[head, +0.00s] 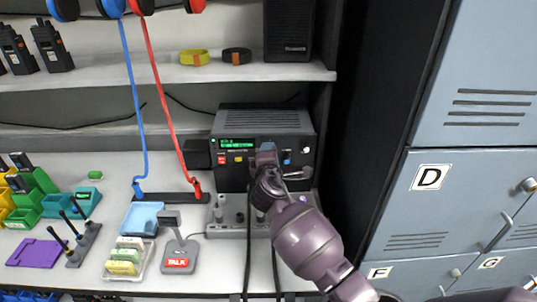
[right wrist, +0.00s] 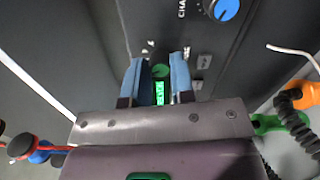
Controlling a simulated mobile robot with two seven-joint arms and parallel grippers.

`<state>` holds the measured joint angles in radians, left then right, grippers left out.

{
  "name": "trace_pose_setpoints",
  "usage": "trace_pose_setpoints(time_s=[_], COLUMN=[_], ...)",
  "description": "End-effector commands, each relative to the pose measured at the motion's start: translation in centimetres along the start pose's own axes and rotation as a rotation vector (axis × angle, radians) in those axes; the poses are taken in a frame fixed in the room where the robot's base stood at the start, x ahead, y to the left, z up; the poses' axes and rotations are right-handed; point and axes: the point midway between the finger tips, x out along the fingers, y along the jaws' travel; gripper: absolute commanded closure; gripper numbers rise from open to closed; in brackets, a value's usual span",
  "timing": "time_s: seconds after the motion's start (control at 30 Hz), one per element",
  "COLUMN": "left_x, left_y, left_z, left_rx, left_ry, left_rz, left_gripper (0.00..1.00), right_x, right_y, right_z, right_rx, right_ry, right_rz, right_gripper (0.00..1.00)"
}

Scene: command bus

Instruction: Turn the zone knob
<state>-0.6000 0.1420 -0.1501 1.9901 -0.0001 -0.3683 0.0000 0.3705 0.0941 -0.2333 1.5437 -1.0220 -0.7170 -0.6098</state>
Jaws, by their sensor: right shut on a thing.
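The black radio unit (head: 262,122) with a green-lit display (head: 240,143) stands on the counter under the shelf. My right gripper (head: 267,150) reaches its front panel, right of the display. In the right wrist view my right gripper (right wrist: 158,82) has its blue fingers on either side of a small green knob (right wrist: 160,71), which I take to be the zone knob, and is shut on it. The fingers hide the knob in the head view. A blue knob (head: 287,158), partly labelled "CHA" in the right wrist view (right wrist: 222,9), sits beside it. My left gripper is out of view.
Red (head: 221,159) and orange (head: 238,159) buttons sit left of my gripper. A TALK microphone (head: 178,255), blue tray (head: 141,219) and cable strip (head: 172,198) lie on the counter. Lockers (head: 430,195) stand at the right.

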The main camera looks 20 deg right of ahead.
Motion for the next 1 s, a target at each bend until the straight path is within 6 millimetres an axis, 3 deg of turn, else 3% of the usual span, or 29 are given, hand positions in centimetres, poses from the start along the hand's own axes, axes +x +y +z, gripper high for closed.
trace_pose_setpoints(time_s=[0.4, 0.43, 0.6, 1.0], left_x=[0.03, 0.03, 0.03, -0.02], left_y=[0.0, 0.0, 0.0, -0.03], left_z=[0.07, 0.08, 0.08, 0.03], left_rx=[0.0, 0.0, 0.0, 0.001], left_ry=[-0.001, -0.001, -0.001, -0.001], left_rz=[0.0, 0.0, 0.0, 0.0], left_gripper=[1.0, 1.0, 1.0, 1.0], right_x=[-0.03, -0.03, -0.03, -0.95], right_y=[-0.09, -0.09, -0.07, -0.03], right_z=[-0.02, -0.03, -0.03, -0.06], right_rx=[0.009, 0.009, 0.008, 0.009], right_ry=[0.001, 0.001, 0.001, 0.001], right_rz=[-0.002, -0.002, -0.001, -0.001], right_gripper=[1.0, 0.75, 0.51, 0.51])
